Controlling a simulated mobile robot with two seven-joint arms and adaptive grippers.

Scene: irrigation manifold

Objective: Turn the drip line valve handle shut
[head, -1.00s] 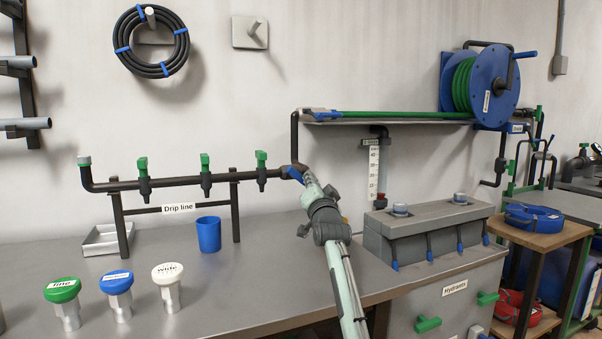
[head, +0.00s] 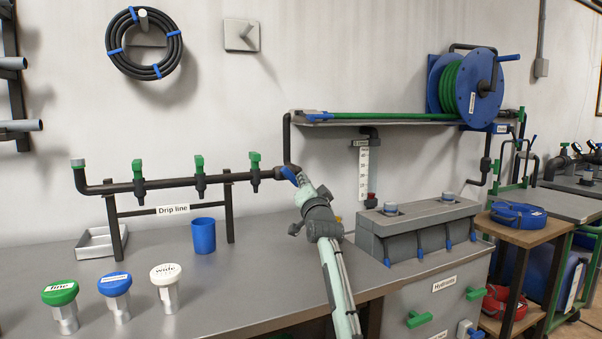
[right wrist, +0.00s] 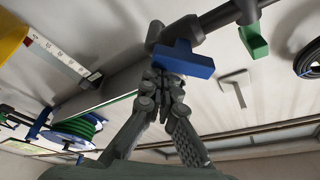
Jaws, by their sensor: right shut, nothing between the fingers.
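The drip line (head: 180,182) is a dark pipe on a stand with a "Drip line" label. A blue valve handle (head: 289,174) sits at its right end, by the riser. In the right wrist view the blue handle (right wrist: 187,60) is a bar standing across the dark pipe. My right gripper (head: 299,181) is at this handle, its fingers mostly hidden by my wrist in the head view. In the right wrist view its fingertips (right wrist: 163,70) are together, empty, right at the handle's near side; I cannot tell whether they touch it. My left gripper is not in view.
Several green-handled taps (head: 199,174) stand along the pipe. A blue cup (head: 203,236), a metal tray (head: 95,245) and capped nozzles (head: 116,293) are on the bench to the left. A grey hydrant block (head: 418,228) is on the right. A shelf (head: 395,122) overhangs behind.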

